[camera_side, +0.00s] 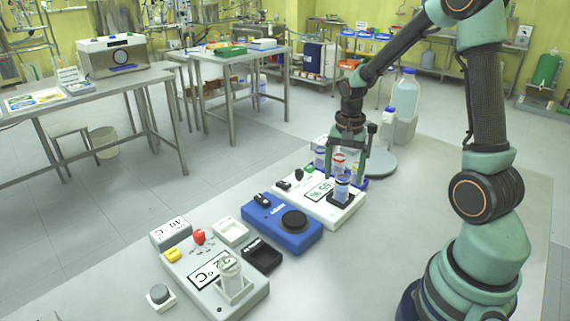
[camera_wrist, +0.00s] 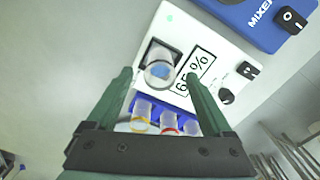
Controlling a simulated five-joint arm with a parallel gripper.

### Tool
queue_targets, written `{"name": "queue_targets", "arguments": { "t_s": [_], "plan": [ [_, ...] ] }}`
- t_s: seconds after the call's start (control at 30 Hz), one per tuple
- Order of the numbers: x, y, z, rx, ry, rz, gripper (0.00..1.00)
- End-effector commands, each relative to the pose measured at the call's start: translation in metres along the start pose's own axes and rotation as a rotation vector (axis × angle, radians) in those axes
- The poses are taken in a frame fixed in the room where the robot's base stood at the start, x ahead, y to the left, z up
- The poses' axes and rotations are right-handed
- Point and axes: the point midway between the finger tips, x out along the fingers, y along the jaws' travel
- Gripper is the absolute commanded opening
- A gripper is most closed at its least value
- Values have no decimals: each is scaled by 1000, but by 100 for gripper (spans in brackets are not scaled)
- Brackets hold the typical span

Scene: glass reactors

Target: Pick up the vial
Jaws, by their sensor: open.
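A clear vial with blue content (camera_wrist: 160,72) stands upright in a black square holder on a white device with a "%" display (camera_wrist: 200,45). In the side view the vial (camera_side: 342,188) is on the near end of that device (camera_side: 318,202). My gripper (camera_wrist: 159,76) is open. In the wrist view its two fingers lie on either side of the vial with visible gaps. In the side view my gripper (camera_side: 347,174) points down just above and behind the vial; contact is not visible. Several other vials (camera_wrist: 168,124), with yellow, red and blue markings, stand in a blue rack (camera_wrist: 122,118).
A blue mixer (camera_side: 282,220) stands beside the white device. A grey device with a °C display (camera_side: 212,268) and a glass vessel (camera_side: 230,272) is at front left. A large bottle (camera_side: 404,95) stands behind my arm. The tabletop (camera_side: 400,215) right of the devices is clear.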

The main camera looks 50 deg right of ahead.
Motion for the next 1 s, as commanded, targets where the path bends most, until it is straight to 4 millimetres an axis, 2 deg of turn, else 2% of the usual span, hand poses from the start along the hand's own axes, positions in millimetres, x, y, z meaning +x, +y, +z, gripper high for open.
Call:
{"name": "queue_targets", "arguments": {
  "t_s": [0.03, 0.17, 0.43, 0.57, 0.6, 0.67, 1.0],
  "plan": [
    [8, 0, 1, 0, -3, 3, 85],
    [20, 0, 0, 0, -1, 1, 85],
    [22, 0, 0, 0, 0, 0, 85],
    [22, 0, 0, 0, 1, 0, 35],
    [22, 0, 0, 0, 0, 0, 20],
    [22, 0, 0, 0, 0, 0, 0],
    [19, 0, 0, 0, 2, -2, 0]
  ]
}}
